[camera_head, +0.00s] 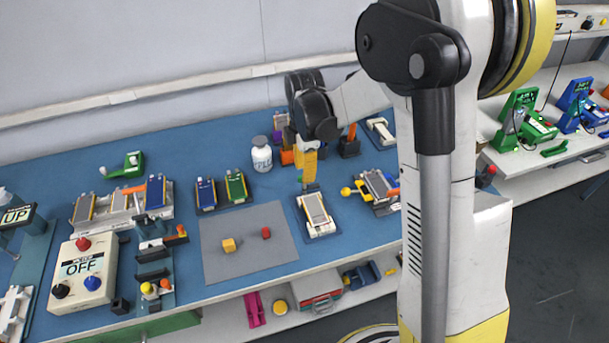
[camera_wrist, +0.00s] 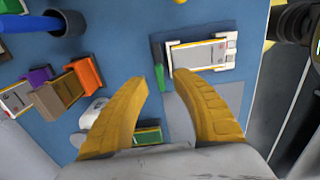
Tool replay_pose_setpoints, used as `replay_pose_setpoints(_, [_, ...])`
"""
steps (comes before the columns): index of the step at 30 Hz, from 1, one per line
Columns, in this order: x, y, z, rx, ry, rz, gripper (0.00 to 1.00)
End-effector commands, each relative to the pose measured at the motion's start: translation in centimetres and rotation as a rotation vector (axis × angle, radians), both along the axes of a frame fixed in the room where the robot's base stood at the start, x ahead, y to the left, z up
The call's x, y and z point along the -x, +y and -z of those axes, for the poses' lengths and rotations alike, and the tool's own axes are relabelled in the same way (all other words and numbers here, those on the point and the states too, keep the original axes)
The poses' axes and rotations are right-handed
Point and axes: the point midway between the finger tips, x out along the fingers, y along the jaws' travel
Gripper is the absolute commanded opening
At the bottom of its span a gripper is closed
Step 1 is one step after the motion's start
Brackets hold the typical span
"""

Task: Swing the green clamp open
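A cell fixture (camera_head: 327,230) with a pale pouch cell lies on the blue bench below my gripper (camera_head: 305,180). It also shows in the wrist view (camera_wrist: 232,62), at the top. A slim green clamp bar (camera_wrist: 159,78) stands at the fixture's left edge in that view, partly over its dark base. In the wrist view my gripper (camera_wrist: 162,80) has its two yellow fingers apart, with the green bar appearing between the fingertips. Contact with the bar cannot be told. In the head view the fingers hide most of the clamp.
A white bottle (camera_head: 262,155) and two cell fixtures (camera_head: 222,190) stand to the left. A grey mat (camera_head: 248,262) holds a yellow and a red block. Another fixture with a yellow knob (camera_head: 346,191) stands close on the right.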

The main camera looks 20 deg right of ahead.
Motion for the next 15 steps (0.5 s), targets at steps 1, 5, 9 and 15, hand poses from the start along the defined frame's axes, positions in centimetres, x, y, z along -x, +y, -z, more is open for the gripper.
replay_pose_setpoints(1, [0.1,0.0,-1.1,0.000,0.000,0.000,0.32])
replay_pose_setpoints(5, [0.1,0.0,-4.2,0.000,0.000,0.000,0.32])
replay_pose_setpoints(9, [0.1,0.0,-7.0,0.000,0.000,0.000,0.32])
replay_pose_setpoints(15, [0.0,0.0,-9.3,0.000,0.000,0.000,0.32])
